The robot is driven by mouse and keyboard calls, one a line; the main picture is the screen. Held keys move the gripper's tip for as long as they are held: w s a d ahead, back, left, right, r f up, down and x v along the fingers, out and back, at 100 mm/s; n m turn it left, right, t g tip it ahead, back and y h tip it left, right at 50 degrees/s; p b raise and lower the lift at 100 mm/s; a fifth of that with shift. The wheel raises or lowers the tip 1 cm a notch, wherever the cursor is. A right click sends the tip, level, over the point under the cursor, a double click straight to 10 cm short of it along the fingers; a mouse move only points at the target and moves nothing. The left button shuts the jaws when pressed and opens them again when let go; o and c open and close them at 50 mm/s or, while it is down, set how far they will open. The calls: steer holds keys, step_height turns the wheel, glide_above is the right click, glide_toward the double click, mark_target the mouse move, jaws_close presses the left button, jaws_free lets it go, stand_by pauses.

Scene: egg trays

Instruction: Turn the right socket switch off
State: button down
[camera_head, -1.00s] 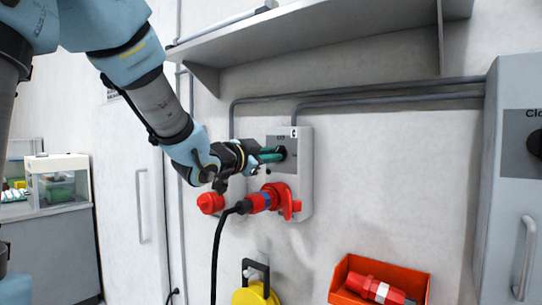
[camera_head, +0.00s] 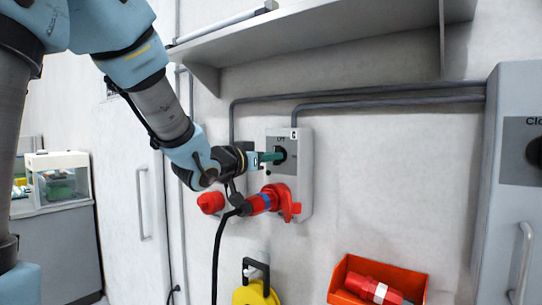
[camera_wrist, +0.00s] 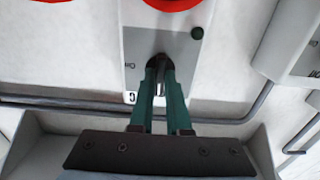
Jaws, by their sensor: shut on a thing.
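The right socket box (camera_head: 305,178) is a grey wall unit with a black rotary switch knob (camera_head: 281,154) under an "Off" label. A red and blue plug (camera_head: 262,200) with a black cable sits in its red socket below. My gripper (camera_head: 277,156) reaches from the left, its green fingers shut on the knob. In the wrist view, the fingers (camera_wrist: 160,73) hold the dark knob (camera_wrist: 158,60) from both sides, with an "On" label on the plate beside it. The fingers partly hide the knob, so its exact setting is unclear.
Another unit with a red cap (camera_head: 210,202) is partly hidden behind my arm. A shelf (camera_head: 320,45) is above and conduits run along the wall. A grey cabinet (camera_head: 510,190) stands right. An orange bin (camera_head: 380,280) holding a red plug and a yellow item (camera_head: 255,293) are below.

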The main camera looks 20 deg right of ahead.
stand_by(0.4)
steer(key=c, duration=0.9)
jaws_free()
steer(key=b+v, duration=0.2)
steer(key=v, duration=0.9)
steer(key=shift+b, duration=0.4)
